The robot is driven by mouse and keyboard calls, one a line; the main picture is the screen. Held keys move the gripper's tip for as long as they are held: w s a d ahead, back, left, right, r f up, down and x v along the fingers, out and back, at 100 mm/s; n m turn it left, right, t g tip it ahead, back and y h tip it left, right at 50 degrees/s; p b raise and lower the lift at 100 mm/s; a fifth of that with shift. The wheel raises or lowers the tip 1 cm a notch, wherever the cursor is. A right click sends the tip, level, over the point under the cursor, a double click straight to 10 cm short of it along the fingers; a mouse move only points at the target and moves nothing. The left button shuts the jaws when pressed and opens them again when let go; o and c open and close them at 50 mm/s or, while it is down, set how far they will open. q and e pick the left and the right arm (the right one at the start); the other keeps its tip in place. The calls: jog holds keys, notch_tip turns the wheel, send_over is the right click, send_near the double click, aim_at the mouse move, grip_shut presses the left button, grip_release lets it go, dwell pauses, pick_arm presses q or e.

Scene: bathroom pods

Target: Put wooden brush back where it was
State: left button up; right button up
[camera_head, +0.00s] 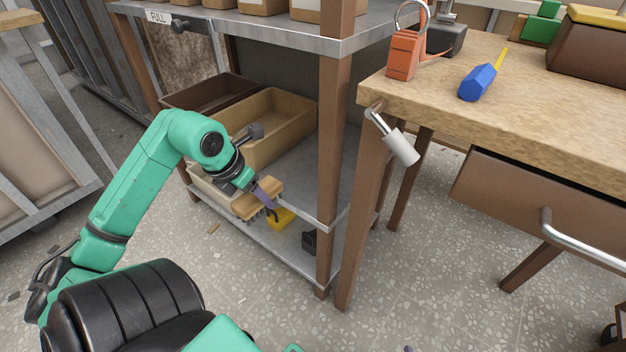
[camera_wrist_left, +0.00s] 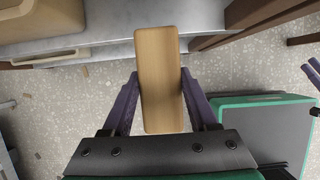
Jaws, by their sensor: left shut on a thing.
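The wooden brush (camera_head: 258,197) is a tan wooden block. My left gripper (camera_head: 266,190) is shut on it at the front edge of the low metal shelf (camera_head: 294,259). In the left wrist view the brush (camera_wrist_left: 160,80) stands lengthwise between the two purple fingers of the left gripper (camera_wrist_left: 160,100), its far end reaching over the shelf edge. Whether the brush touches the shelf cannot be told. My right gripper is not in view.
A tan bin (camera_head: 290,112) and a dark brown bin (camera_head: 215,90) stand on the low shelf. A yellow object (camera_head: 281,218) and a small black object (camera_head: 309,241) lie near its front edge. A shelf post (camera_head: 334,150) and the workbench (camera_head: 520,120) stand to the right.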

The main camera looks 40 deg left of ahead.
pick_arm(q)
jog(key=w, duration=0.7)
jog(key=shift+w+a+r+b, duration=0.1)
jog(key=shift+w+r+b, duration=0.05)
jog(key=shift+w+b, duration=0.25)
jog(key=w+p, duration=0.1)
jog(key=w, duration=0.7)
jog(key=shift+w+p, duration=0.3)
jog(key=shift+p, duration=0.1)
jog(key=shift+w, duration=0.35)
notch_tip(320, 180, down, 4)
jog(key=shift+r+b, duration=0.1)
jog(key=shift+b, duration=1)
jog(key=shift+r, duration=0.1)
jog(key=o, duration=1.3)
